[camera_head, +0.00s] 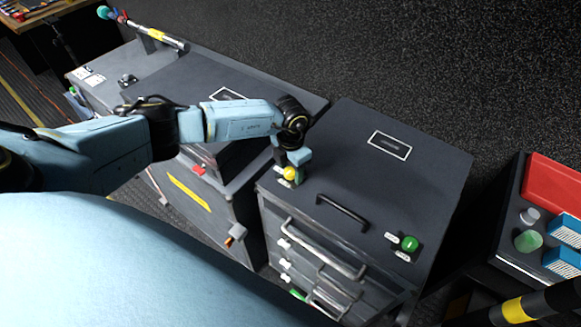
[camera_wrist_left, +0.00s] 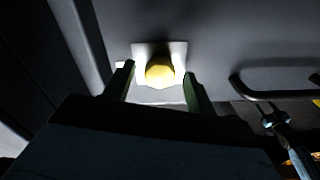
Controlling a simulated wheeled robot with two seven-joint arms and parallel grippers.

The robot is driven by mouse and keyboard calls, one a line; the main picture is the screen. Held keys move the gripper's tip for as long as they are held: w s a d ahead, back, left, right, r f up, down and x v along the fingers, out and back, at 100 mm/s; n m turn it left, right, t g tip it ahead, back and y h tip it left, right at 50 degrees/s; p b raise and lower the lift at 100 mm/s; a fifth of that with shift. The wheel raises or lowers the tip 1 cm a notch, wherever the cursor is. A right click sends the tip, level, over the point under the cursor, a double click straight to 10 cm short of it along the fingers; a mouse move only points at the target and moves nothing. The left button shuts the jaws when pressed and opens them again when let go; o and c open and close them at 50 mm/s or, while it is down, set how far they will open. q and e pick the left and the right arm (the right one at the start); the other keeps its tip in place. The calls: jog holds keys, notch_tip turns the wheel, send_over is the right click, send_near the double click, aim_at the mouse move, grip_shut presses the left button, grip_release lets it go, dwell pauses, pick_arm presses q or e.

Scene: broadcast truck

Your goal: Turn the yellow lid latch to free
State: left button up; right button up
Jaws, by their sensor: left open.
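The yellow lid latch (camera_head: 290,173) is a small yellow knob at the left front corner of the dark grey cabinet lid (camera_head: 425,170). In the left wrist view the latch (camera_wrist_left: 160,71) sits on a pale plate (camera_wrist_left: 176,50). My left gripper (camera_head: 292,165) is over the latch, with its open fingers (camera_wrist_left: 160,85) one to each side of the knob. I cannot tell whether the fingers touch it. The gripper partly hides the latch and its label in the head view. My right gripper is not in view.
A green knob (camera_head: 409,243) is on the lid's right front corner, and a black handle (camera_head: 342,212) lies between the two. Drawers with a grey bar handle (camera_head: 323,248) are below. Another dark cabinet (camera_head: 150,85) stands to the left. A red tray (camera_head: 553,186) lies at right.

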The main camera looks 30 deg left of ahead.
aim_at(291, 170)
pick_arm(q)
notch_tip(291, 170, up, 13)
dwell(0.4)
jog(key=shift+r, duration=0.1)
